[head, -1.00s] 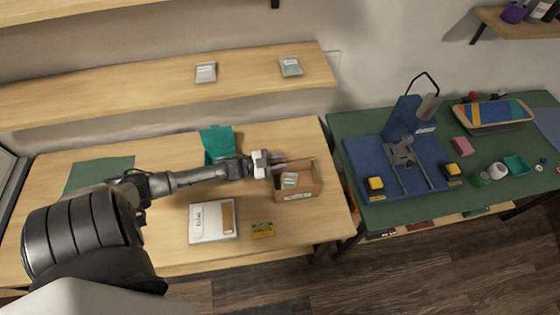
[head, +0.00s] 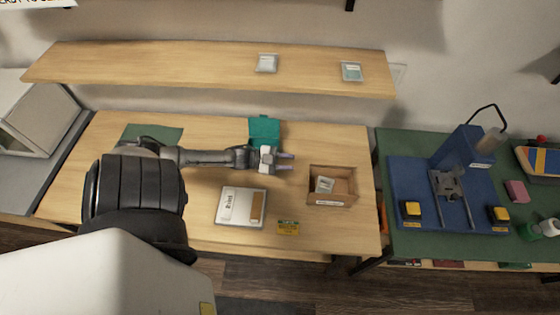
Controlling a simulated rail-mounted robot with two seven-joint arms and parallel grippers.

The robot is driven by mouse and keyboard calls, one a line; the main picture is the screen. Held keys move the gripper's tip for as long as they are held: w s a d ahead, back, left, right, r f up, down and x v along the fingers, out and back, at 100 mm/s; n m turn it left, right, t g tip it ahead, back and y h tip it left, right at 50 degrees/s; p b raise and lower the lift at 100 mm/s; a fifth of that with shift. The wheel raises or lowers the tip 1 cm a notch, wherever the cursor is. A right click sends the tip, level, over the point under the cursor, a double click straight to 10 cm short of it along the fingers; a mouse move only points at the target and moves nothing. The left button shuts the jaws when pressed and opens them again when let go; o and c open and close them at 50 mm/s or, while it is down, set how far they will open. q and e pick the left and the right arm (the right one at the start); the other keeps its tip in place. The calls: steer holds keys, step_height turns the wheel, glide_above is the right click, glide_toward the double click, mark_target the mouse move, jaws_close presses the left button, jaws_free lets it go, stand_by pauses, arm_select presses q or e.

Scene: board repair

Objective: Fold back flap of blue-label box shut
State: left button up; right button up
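The brown cardboard box (head: 331,200) stands open-topped near the right end of the wooden table in the head view. A small pale label shows on its front; its colour is hard to tell. A silver packet (head: 324,185) lies inside. The state of the back flap is too small to tell for sure. My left gripper (head: 288,162) is just left of the box's back left corner, apart from it. Its two fingers are spread, with nothing between them, and point right. My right gripper is not in view.
A teal box (head: 264,131) stands open behind my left gripper. A white-and-brown panel (head: 241,206) and a yellow-green card (head: 288,228) lie in front. A shelf (head: 200,72) with two packets hangs behind. A green table (head: 450,247) with a blue stand is at right.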

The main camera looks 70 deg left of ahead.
arm_select(q)
steer(key=shift+v, duration=1.4)
